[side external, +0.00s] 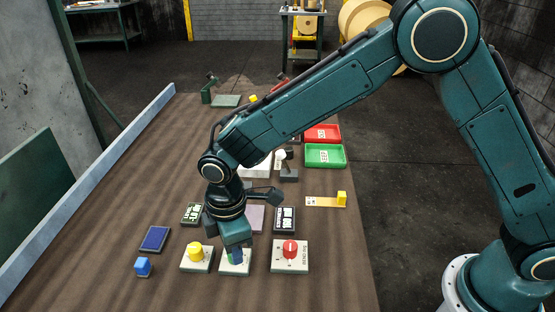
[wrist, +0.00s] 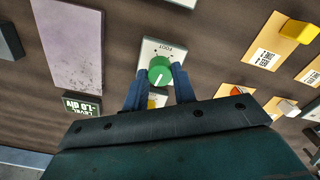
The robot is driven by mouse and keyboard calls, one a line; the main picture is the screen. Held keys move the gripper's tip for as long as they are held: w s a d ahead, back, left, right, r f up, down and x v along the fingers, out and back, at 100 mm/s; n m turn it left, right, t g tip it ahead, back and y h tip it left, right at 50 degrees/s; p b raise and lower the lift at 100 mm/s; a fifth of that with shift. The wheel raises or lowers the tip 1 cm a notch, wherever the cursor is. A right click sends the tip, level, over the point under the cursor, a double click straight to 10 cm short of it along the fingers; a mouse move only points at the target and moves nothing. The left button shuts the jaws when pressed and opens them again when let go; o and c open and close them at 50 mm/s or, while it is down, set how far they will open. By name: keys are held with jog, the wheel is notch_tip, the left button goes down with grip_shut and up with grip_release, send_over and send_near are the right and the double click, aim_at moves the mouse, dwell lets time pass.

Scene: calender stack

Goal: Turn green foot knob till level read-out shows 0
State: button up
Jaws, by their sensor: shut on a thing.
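The green foot knob (wrist: 160,69) sits on a pale plate labelled FOOT (wrist: 164,46) in the wrist view, its white mark pointing down in the picture. My gripper (wrist: 159,80) has a blue finger on either side of it and is shut on the knob. In the side view my gripper (side external: 236,254) hides most of the knob above its plate (side external: 235,269). The level read-out (wrist: 79,106) is at the left of the wrist view and appears to show -1.0 div. It also shows in the side view (side external: 192,213), too small to read.
A yellow knob (side external: 195,251) on a plate stands close at left, a red knob (side external: 290,248) on a plate at right. Red (side external: 323,133) and green (side external: 325,155) trays are at the back right.

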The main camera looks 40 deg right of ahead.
jog(key=m, duration=0.4)
jog(key=shift+m, duration=2)
jog(key=o, duration=1)
notch_tip(320, 180, up, 14)
jog(key=shift+f, duration=0.1)
